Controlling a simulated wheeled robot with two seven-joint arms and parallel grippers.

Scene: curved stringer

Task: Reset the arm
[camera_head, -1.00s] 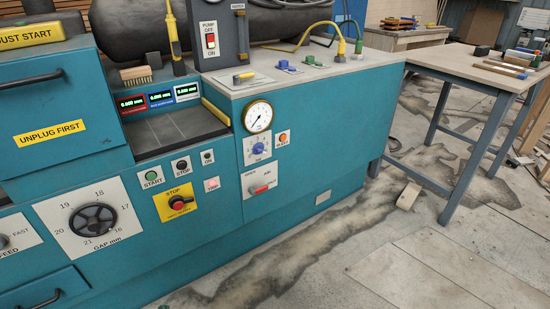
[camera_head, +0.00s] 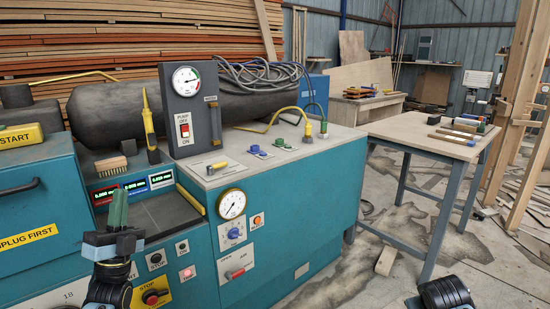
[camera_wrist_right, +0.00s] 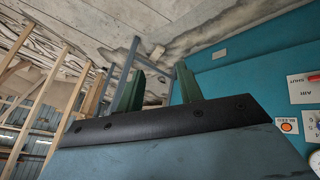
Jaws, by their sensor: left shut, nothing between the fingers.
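My left gripper (camera_head: 117,208) is in the lower left of the head view, its green fingers closed together and pointing up, with nothing between them. It shows in front of the teal machine (camera_head: 290,215), near the readout panel; I cannot tell the exact gap. A black part of my right arm shows at the bottom right of the head view, but its gripper is outside that view. In the right wrist view, my right gripper (camera_wrist_right: 158,85) has its two green fingers well apart and empty, with the floor beyond and the teal machine at the right.
The machine carries a pump box (camera_head: 192,110), a wooden brush (camera_head: 110,166), a gauge (camera_head: 231,204) and hoses (camera_head: 262,75). A work table (camera_head: 415,128) with several tools stands at the right. Timber posts (camera_head: 520,110) stand beyond it. Floor between machine and table is mostly clear.

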